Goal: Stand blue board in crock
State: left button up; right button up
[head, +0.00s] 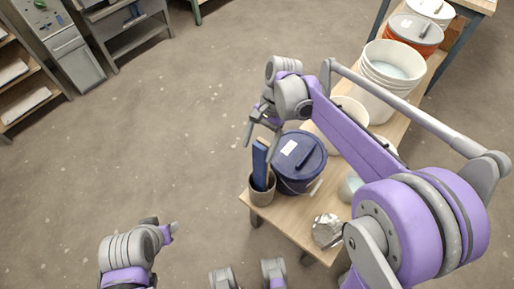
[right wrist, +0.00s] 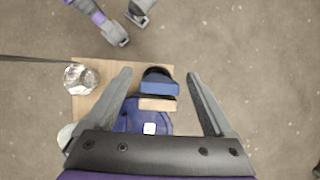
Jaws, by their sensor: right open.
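The blue board (head: 259,166) stands upright in the small grey crock (head: 262,194), its lower end hidden inside. A tan wooden piece (head: 269,178) stands beside it in the crock. My right gripper (head: 259,141) is open and empty just above them. In the right wrist view the blue board (right wrist: 159,88) and the tan piece (right wrist: 157,104) lie between the spread fingers (right wrist: 159,74), apart from both. The dark crock (right wrist: 157,72) is partly hidden behind the board there.
A dark blue lidded bucket (head: 300,165) stands right beside the crock on the wooden bench (head: 292,228). A crumpled silvery object (head: 327,230) is near the front. White buckets (head: 388,75) and an orange bucket (head: 414,35) stand farther back.

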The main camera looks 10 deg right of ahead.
jog(key=shift+p+v, duration=1.95)
jog(key=shift+v, duration=1.35)
jog(key=shift+s, duration=0.1)
